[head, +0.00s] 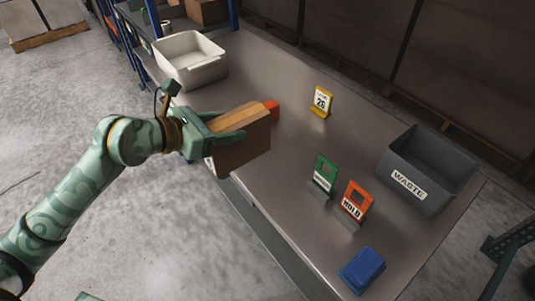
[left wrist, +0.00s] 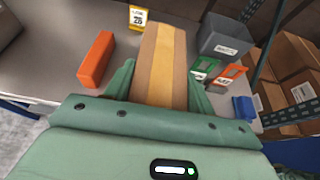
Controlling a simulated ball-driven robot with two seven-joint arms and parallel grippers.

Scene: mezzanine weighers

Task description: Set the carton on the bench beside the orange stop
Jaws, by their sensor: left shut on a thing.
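The brown carton (head: 242,154), with a paler tape strip along its top, is held by my left gripper (head: 226,127) near the bench's left edge. In the left wrist view the carton (left wrist: 163,60) sits between the two green fingers, which are shut on it. I cannot tell whether its underside touches the bench (head: 293,167). The orange stop (head: 271,109) is a small block just behind the carton and partly hidden by it in the head view. In the left wrist view the orange stop (left wrist: 97,60) lies to the left of the carton, with a gap between. My right gripper is not in view.
A pale bin (head: 190,62) stands at the bench's far end. A yellow number sign (head: 321,101), a green sign (head: 324,173), an orange HOLD sign (head: 354,202), a grey WASTE bin (head: 425,165) and a blue block (head: 362,270) stand rightward. The bench's middle is clear.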

